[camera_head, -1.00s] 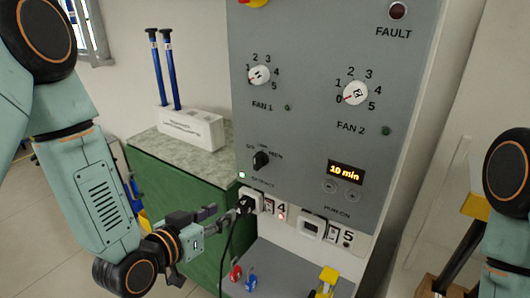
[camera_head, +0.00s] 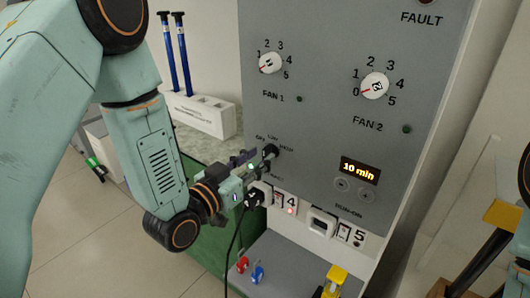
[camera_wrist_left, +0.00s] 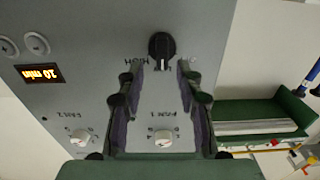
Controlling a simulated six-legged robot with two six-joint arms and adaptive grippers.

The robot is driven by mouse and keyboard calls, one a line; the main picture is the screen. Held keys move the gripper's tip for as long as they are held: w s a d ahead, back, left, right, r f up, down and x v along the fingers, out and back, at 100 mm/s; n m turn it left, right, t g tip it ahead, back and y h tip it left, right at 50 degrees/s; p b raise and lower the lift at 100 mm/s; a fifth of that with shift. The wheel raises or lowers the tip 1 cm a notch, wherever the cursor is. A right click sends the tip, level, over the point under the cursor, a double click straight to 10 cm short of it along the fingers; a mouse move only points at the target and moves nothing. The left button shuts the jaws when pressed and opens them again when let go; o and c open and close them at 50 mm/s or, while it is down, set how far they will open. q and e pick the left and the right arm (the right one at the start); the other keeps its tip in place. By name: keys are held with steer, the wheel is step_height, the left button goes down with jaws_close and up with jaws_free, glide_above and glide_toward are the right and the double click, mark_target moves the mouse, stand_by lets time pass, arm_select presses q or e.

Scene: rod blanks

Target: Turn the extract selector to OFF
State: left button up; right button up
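The extract selector (camera_head: 270,151) is a black knob low on the left of the grey panel, with OFF, LOW and HIGH printed around it. In the left wrist view the knob (camera_wrist_left: 161,45) appears upside down, just beyond the fingertips; I cannot tell for sure which label it points to. My left gripper (camera_head: 254,160) is beside the selector in the head view. In the left wrist view the gripper (camera_wrist_left: 161,70) is open and empty, its fingers spread to either side below the knob. My right gripper is not in view.
A black plug (camera_head: 255,195) with a hanging cable sits just below my left gripper. The FAN 1 knob (camera_head: 270,63), FAN 2 knob (camera_head: 375,86) and 10 min display (camera_head: 360,171) share the panel. A white holder (camera_head: 205,115) with blue rods stands on the green cabinet at left.

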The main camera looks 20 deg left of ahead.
arm_select(q)
steer(key=shift+w+d, duration=0.3)
steer(key=shift+w, duration=0.65)
steer(key=shift+w+a, duration=0.1)
steer(key=shift+a, duration=0.1)
steer(key=shift+w+d, duration=0.3)
steer(key=shift+d, duration=0.05)
steer(key=shift+a, duration=0.2)
steer(key=c, duration=0.5)
steer(key=shift+s, duration=0.1)
jaws_close()
